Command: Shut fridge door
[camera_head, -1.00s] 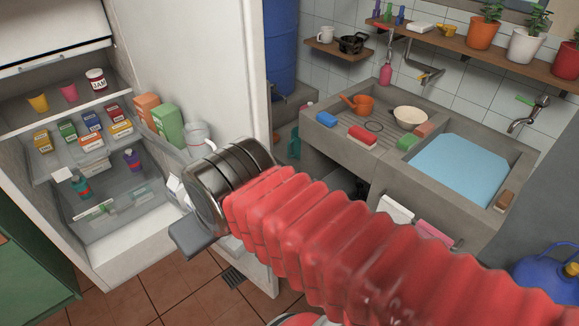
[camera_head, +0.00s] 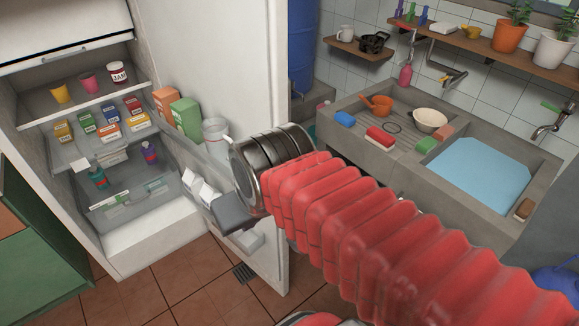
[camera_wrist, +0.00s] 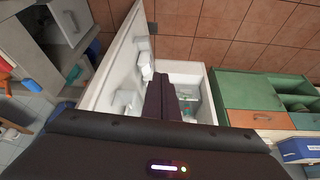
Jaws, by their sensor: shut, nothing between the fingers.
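The fridge stands open at the left of the head view, its shelves (camera_head: 35,119) holding cups, a jar and several small boxes. The white fridge door (camera_head: 215,60) is swung wide open, its inner racks holding cartons and a jug. My gripper (camera_head: 235,212) is shut and empty, in front of the lower inner racks and overlapping them in the picture. In the wrist view, the door (camera_wrist: 113,55) stands left of my gripper (camera_wrist: 160,78), and the fridge interior lies beyond and to the right. Whether the gripper touches the door is unclear.
A green cabinet (camera_head: 40,255) stands left of the fridge; it also shows in the wrist view (camera_wrist: 235,88). A concrete sink counter (camera_head: 360,150) and blue barrel (camera_head: 301,50) are right of the door. Brown tiled floor (camera_head: 185,275) is clear before the fridge.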

